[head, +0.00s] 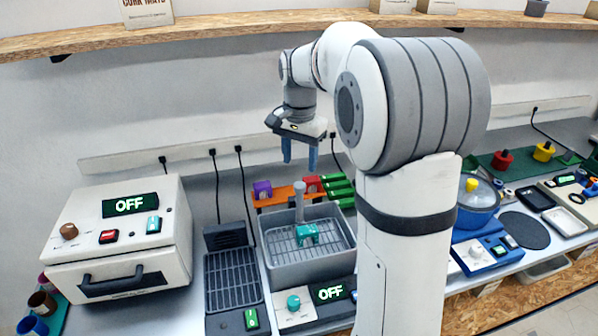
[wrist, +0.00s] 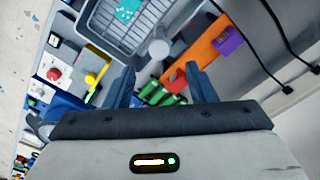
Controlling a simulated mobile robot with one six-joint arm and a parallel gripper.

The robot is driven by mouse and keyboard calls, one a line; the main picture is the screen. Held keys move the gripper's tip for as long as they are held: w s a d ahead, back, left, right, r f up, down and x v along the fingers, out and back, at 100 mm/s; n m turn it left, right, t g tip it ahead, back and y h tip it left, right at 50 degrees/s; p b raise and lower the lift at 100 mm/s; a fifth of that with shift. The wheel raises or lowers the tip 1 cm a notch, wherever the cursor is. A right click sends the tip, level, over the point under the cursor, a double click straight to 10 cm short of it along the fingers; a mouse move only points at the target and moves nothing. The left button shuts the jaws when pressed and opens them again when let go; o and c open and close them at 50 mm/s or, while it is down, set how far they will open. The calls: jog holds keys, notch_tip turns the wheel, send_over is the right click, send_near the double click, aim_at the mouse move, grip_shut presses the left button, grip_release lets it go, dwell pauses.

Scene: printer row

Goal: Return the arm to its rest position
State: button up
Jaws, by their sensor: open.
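My gripper (head: 300,155) hangs with its blue fingers pointing down, above the back edge of the grey basin and the orange rack. Its two fingers (wrist: 160,82) are apart in the wrist view, with nothing between them. My arm is raised and bent in the head view, and hides part of the bench behind it.
A grey basin (head: 285,277) holds a teal part (head: 307,234). An orange rack (head: 270,201) with a purple block (head: 262,189) stands behind it. A white machine (head: 122,240) reading OFF is at left. A blue machine (head: 485,258) is at right. A wooden shelf (head: 230,27) runs above.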

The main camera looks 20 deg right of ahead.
jog(key=shift+r, duration=0.55)
jog(key=shift+s, duration=0.15)
jog(key=s+a+f+n+t, duration=0.1)
jog(key=s+n, duration=0.3)
jog(key=s, duration=0.8)
jog(key=s+f+n+t, duration=0.2)
jog(key=s+n, duration=0.3)
jog(key=s, duration=0.7)
jog(key=shift+s+a+f, duration=0.35)
jog(key=shift+s+f, duration=0.05)
jog(key=shift+f, duration=0.1)
jog(key=shift+c, duration=0.2)
